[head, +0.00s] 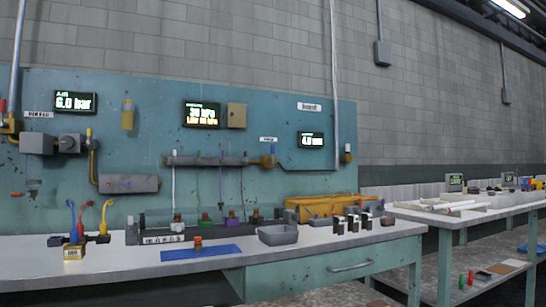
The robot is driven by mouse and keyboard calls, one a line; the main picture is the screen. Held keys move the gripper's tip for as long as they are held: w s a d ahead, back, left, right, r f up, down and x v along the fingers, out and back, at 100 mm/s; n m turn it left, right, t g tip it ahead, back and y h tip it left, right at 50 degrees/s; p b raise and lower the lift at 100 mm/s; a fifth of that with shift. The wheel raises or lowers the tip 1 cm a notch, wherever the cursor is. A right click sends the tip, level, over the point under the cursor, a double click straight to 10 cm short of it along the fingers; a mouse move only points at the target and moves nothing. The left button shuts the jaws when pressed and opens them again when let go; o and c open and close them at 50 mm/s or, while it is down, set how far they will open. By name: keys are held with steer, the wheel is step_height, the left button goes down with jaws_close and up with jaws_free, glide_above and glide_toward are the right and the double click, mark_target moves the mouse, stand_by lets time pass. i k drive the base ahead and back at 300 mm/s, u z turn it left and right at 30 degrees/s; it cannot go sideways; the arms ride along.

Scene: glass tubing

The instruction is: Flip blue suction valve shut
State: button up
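A small fixture (80,240) stands on the left part of the near bench. Curved blue, red and yellow parts rise from it. The blue part (72,216) is upright at its left side and is the only blue handle-like thing I can make out. No label marks it as the suction valve, and I cannot tell whether it is open or shut. A yellow block (74,252) sits at the front of the fixture. My gripper is not in view.
A blue mat (201,252) and a grey bin (278,235) lie on the near bench (130,266). A dark rack (150,230) with small coloured pieces stands behind the mat. A yellow case (320,204) is further right. A teal panel with lit displays stands behind.

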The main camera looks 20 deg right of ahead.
mark_target(272, 148)
steer(key=z, duration=0.3)
steer(key=k, duration=0.7)
steer(key=z, duration=0.55)
steer(key=k, duration=0.65)
steer(key=z, duration=0.85)
steer(key=i, duration=2.5)
steer(key=u, duration=1.45)
steer(key=i, duration=0.8)
steer(key=u, duration=0.75)
